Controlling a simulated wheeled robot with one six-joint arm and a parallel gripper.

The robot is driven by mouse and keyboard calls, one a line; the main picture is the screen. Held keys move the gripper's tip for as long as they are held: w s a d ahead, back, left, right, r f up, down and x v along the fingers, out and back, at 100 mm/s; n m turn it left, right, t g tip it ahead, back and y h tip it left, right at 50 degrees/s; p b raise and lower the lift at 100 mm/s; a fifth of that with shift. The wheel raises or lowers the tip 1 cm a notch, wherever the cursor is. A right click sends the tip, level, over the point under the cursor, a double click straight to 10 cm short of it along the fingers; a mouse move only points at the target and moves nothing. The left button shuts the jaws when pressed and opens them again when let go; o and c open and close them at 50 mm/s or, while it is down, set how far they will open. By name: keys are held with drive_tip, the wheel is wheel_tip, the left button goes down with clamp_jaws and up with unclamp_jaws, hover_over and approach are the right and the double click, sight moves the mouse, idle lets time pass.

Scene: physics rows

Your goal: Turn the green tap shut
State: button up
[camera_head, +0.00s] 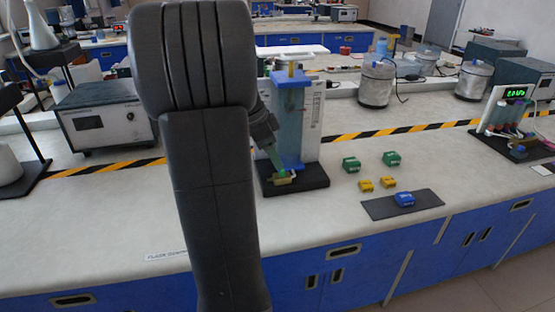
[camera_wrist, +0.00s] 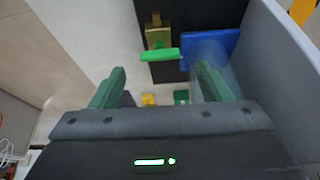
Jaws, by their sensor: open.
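The green tap handle (camera_wrist: 160,54) is a flat green bar lying crosswise in the wrist view, on a brass tap body (camera_wrist: 157,36). In the head view the brass tap (camera_head: 283,180) sits low at the front of the blue-and-clear column, on a black base. My gripper (camera_wrist: 160,72) is open, its two green fingers standing apart to the left and right of the handle in the wrist view. I see no contact with the handle. In the head view my gripper (camera_head: 275,155) points down at the tap, and my arm hides part of the bench.
The clear column with blue collars (camera_head: 290,100) rises close beside the tap. Green blocks (camera_head: 351,164), yellow blocks (camera_head: 366,186) and a blue block (camera_head: 404,199) on a dark mat (camera_head: 376,210) lie to the right. A grey instrument box (camera_head: 103,120) stands left.

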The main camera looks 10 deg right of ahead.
sight(282, 171)
drive_tip(key=p+v, duration=0.1)
drive_tip(key=v, duration=0.8)
drive_tip(key=shift+r, duration=0.3)
drive_tip(key=shift+a, duration=0.1)
drive_tip(key=b+x, duration=0.2)
drive_tip(key=x, duration=1.2)
drive_tip(key=shift+a+r, duration=0.1)
